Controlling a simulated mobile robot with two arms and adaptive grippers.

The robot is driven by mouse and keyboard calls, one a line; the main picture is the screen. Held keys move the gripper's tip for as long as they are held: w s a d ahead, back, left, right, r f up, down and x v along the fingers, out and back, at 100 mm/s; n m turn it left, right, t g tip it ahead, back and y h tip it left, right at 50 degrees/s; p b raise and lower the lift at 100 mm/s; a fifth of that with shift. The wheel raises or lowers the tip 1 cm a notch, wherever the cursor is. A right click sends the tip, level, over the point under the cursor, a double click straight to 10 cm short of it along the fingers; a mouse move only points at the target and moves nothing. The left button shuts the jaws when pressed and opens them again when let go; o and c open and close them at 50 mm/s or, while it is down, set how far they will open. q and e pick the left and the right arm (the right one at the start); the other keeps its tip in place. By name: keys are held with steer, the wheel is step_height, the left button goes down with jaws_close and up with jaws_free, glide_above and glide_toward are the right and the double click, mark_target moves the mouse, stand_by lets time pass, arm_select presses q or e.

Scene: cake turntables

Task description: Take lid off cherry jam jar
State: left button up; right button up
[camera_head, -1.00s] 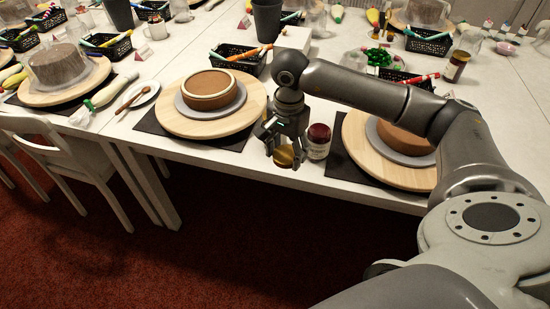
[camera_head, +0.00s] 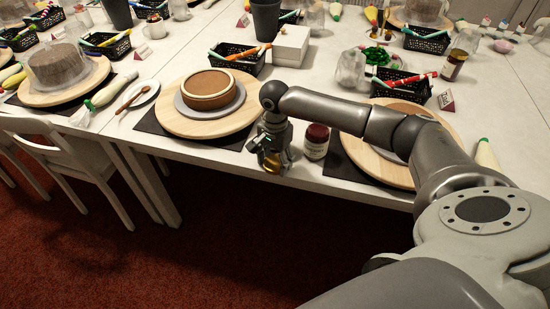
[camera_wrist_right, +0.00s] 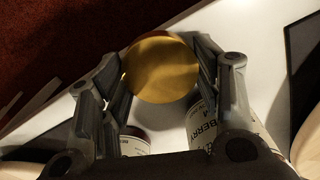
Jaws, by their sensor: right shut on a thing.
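My right gripper (camera_head: 270,153) is near the table's front edge, left of a jam jar (camera_head: 316,142) with a dark red top and pale label. It is shut on a round gold lid (camera_head: 272,163). In the wrist view the gold lid (camera_wrist_right: 162,68) sits between the two fingers of the right gripper (camera_wrist_right: 160,75). Behind the fingers, that view shows a label ending in "BERRY" (camera_wrist_right: 206,122) and a dark red and white jar part (camera_wrist_right: 135,141). The fingers hide much of both, so I cannot tell which is the cherry jar. My left gripper is out of view.
A cake in a tan ring (camera_head: 210,88) stands on a wooden turntable (camera_head: 170,112) to the left. Another turntable (camera_head: 375,166) is to the right, partly under my arm. Black baskets (camera_head: 238,62) and a white box (camera_head: 291,47) stand behind. The table's front edge is close.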

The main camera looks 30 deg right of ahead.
steer(key=shift+f, duration=0.1)
steer(key=o, duration=1.1)
